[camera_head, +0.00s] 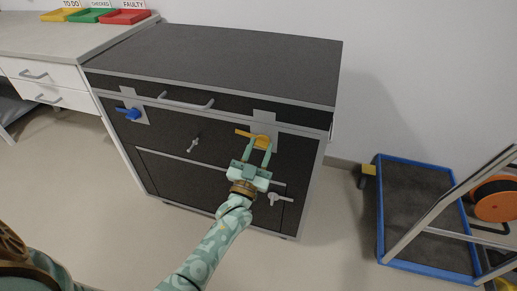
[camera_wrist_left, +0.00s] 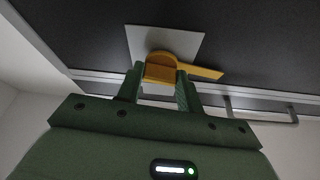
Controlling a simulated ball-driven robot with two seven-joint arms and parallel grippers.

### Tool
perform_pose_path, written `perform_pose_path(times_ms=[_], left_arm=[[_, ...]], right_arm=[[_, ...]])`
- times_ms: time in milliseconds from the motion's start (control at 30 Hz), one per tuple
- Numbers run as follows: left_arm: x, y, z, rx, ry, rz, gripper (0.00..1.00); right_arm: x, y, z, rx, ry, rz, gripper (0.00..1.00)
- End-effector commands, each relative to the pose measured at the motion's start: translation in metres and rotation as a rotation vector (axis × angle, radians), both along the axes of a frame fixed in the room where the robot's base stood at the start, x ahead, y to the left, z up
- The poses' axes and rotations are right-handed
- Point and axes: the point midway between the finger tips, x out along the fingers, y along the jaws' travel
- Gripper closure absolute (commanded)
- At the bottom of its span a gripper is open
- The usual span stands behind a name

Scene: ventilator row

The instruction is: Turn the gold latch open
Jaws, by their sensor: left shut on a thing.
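The gold latch (camera_head: 259,139) sits on a grey plate (camera_head: 264,117) at the upper right of the dark cabinet's front. Its lever points left in the head view. In the left wrist view the gold latch (camera_wrist_left: 174,67) has its lever pointing right and slightly down, with the white-grey plate (camera_wrist_left: 140,38) behind it. My left gripper (camera_head: 257,152) reaches up to the latch from below. Its green fingers (camera_wrist_left: 160,88) stand on either side of the latch's hub and are shut on it. My right gripper is not in view.
The cabinet (camera_head: 215,65) also carries a blue latch (camera_head: 129,113), a drawer handle (camera_head: 186,102) and small grey handles. A bench with coloured trays (camera_head: 92,15) stands at the left. A blue-edged cart (camera_head: 415,215) stands at the right. The floor before the cabinet is clear.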

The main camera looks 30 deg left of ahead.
Motion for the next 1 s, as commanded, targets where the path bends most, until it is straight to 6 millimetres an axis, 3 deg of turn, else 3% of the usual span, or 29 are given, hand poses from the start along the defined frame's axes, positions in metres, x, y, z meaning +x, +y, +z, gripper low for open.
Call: perform_pose_path(times_ms=[333, 900, 933, 1000], left_arm=[[-0.001, -0.002, -0.003, -0.14, -0.032, -0.001, 1.0], [-0.001, -0.002, -0.004, -0.167, -0.038, -0.001, 1.0], [-0.001, -0.002, -0.004, -0.167, -0.038, -0.001, 0.55], [-0.001, -0.002, -0.004, -0.166, -0.039, -0.001, 0.42]], right_arm=[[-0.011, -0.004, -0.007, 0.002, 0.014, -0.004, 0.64], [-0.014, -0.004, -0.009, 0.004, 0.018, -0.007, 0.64], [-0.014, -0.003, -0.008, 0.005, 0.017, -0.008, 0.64], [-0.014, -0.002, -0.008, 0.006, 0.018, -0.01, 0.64]])
